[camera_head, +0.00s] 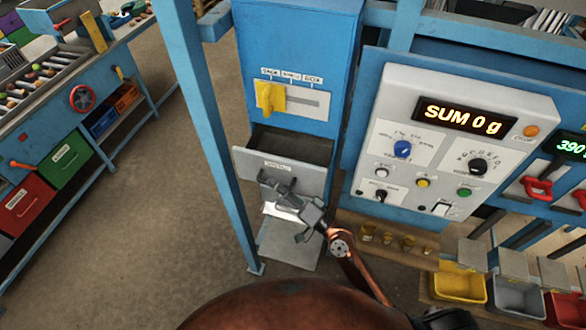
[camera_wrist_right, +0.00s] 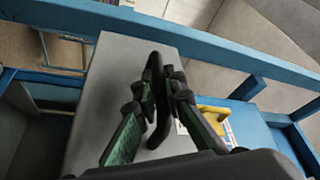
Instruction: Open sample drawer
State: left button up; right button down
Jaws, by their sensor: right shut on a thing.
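The sample drawer (camera_head: 310,177) is the grey-fronted drawer low in the blue cabinet, with a small label on its front. It stands pulled out, and its dark inside (camera_head: 300,146) shows behind the front. My right gripper (camera_head: 277,190) is at the drawer front, shut on the drawer's handle. In the right wrist view the dark handle (camera_wrist_right: 157,125) lies between the fingers, in front of the grey drawer front (camera_wrist_right: 100,90). Part of the handle is hidden by the fingers. My left gripper is not in view.
A yellow lever (camera_head: 269,97) sits on a slotted plate above the drawer. A control panel (camera_head: 450,150) reading "SUM 0 g" stands to the right. A blue post (camera_head: 205,120) rises close on the left. Yellow, grey and red bins (camera_head: 460,287) are at lower right.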

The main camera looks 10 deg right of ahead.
jog(key=s+a+p, duration=0.1)
jog(key=s+a, duration=0.3)
jog(key=s, duration=0.2)
jog(key=shift+s, duration=0.35)
jog(key=c, duration=2)
grip_release()
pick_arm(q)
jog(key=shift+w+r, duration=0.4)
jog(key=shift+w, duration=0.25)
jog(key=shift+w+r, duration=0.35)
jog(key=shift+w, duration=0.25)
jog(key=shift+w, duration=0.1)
pick_arm(e)
jog(key=shift+d, duration=0.1)
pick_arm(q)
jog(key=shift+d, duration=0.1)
pick_arm(e)
jog(key=shift+v, duration=5.95)
